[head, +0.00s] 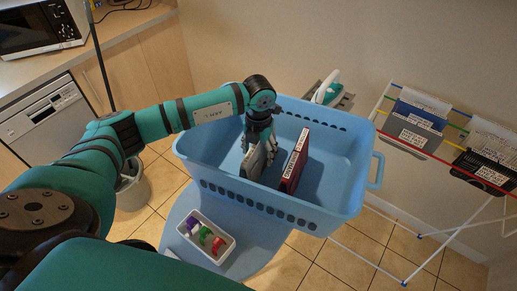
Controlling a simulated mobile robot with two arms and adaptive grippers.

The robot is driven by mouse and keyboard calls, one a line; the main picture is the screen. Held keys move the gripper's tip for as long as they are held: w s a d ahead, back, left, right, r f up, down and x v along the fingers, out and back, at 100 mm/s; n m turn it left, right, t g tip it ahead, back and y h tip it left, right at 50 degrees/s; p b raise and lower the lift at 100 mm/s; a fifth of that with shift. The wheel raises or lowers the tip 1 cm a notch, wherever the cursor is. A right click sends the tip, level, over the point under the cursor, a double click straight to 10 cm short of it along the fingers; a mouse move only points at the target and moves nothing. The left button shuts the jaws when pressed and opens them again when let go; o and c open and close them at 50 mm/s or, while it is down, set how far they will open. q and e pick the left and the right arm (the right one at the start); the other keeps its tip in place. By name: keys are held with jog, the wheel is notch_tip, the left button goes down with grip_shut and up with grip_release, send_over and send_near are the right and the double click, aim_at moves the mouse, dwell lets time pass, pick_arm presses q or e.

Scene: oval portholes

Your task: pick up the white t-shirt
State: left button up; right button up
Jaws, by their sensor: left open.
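My left gripper (263,150) reaches down into the blue laundry basket (330,205), fingers pointing down and open. A pale grey, flat, upright thing (251,163) stands in the basket at the fingertips; it may be the folded white t-shirt, but I cannot tell for sure. Whether the fingers touch it is hard to see. A dark red, flat, upright thing (294,162) with a pale edge stands to its right in the basket. My right gripper is not in view.
The basket stands on a round blue surface (262,252) beside a white tray (207,238) of coloured clips. A drying rack (449,222) with folded dark and blue items is at right, an iron (327,88) behind. A counter with a microwave (40,27) is at upper left.

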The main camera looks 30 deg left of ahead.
pick_arm(q)
jog(key=shift+c, duration=0.5)
jog(key=c, duration=0.4)
grip_shut()
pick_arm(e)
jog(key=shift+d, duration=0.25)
